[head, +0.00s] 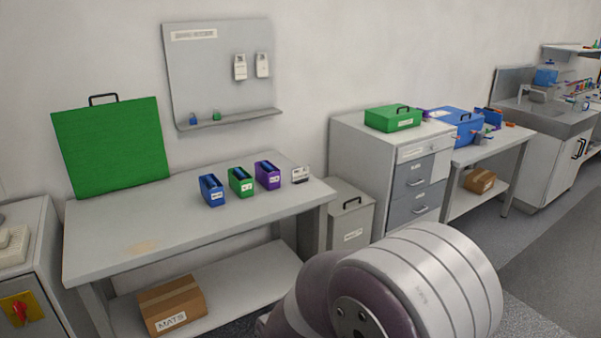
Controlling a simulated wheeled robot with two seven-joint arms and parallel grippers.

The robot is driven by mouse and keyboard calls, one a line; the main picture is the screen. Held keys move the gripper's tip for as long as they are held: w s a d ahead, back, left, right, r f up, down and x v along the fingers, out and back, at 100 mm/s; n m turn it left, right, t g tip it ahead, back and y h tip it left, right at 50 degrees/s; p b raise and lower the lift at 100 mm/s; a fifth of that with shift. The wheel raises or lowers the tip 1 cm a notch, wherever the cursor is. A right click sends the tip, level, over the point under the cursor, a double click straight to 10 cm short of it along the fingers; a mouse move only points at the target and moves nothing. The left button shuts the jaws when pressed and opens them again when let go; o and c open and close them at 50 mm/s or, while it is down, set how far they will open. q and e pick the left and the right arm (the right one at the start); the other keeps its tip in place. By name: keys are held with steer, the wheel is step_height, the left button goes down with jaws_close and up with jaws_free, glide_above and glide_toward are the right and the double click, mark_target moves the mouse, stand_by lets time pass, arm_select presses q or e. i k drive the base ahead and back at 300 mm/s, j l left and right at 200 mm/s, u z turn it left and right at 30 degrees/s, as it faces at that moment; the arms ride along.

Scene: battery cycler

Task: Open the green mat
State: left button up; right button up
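The green mat (112,146) is a flat green panel with a black handle on its top edge. It stands upright at the left back of the grey workbench (115,235), leaning near the wall. Neither of my grippers shows in the head view. A large rounded grey and white part of my own arm fills the bottom right and hides part of the floor. Nothing is touching the mat.
Small blue (211,190), green (240,181) and purple (267,175) bins and a small white device (300,174) stand on the bench's right half. The bench's left half is clear. A cardboard box (172,304) sits on the lower shelf. A green case (393,118) lies on the cabinet.

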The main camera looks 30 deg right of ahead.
mark_target(110, 148)
steer(key=i+l+z, duration=0.15)
steer(key=l, duration=0.2)
steer(key=i+l+z, duration=0.2)
steer(key=l, duration=0.15)
steer(key=i+l+z, duration=0.15)
steer(key=l, duration=0.2)
steer(key=i, duration=0.05)
